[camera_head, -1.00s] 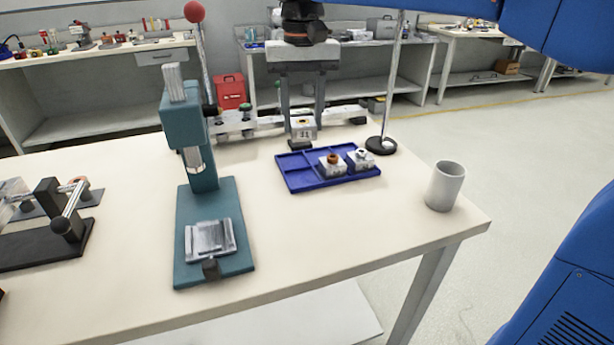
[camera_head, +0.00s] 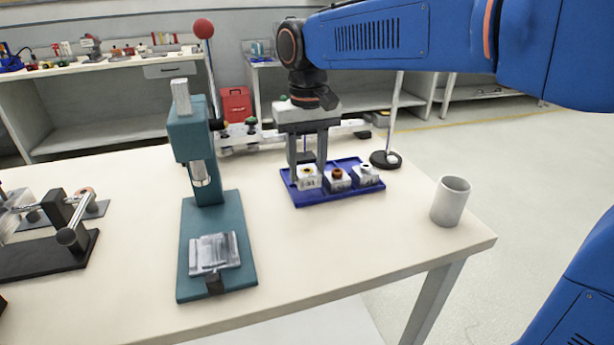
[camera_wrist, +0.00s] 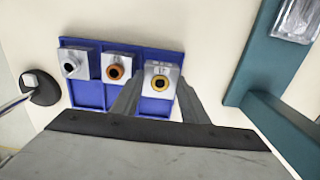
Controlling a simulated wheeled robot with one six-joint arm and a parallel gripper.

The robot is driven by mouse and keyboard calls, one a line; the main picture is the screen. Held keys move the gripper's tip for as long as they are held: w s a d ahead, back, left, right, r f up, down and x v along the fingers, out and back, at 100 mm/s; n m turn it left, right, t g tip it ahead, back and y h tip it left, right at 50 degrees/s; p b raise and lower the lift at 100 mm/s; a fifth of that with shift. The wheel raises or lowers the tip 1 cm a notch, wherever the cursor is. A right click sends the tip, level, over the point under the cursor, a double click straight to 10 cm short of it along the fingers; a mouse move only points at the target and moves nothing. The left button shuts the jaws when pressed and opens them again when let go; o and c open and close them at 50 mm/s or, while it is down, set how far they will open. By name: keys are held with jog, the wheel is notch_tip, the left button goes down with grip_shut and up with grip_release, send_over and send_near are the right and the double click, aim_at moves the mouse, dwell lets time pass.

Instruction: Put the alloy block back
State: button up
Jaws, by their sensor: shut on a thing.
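My gripper (camera_head: 308,164) points down over the left end of the blue tray (camera_head: 335,193). Its fingers are shut on a silver block with a yellow ring (camera_head: 308,180), which I take for the alloy block. In the wrist view the block (camera_wrist: 160,91) sits between the fingers, over the tray's right end, in line with two other blocks. It is upright; I cannot tell whether it touches the tray floor. A block with an orange ring (camera_wrist: 117,75) is beside it, then one with a dark-centred pale ring (camera_wrist: 74,72).
A teal press (camera_head: 205,150) stands left of the tray. A balance beam (camera_head: 240,137) lies behind. A rod on a round black base (camera_head: 384,160) is close to the tray's right back. A grey cup (camera_head: 450,201) stands near the table's right edge. The table in front of the tray is clear.

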aim_at(307, 171)
jog(key=shift+f, duration=1.25)
jog(key=o, duration=1)
jog(key=shift+f, duration=0.15)
jog(key=shift+c, duration=0.2)
notch_tip(307, 171, up, 12)
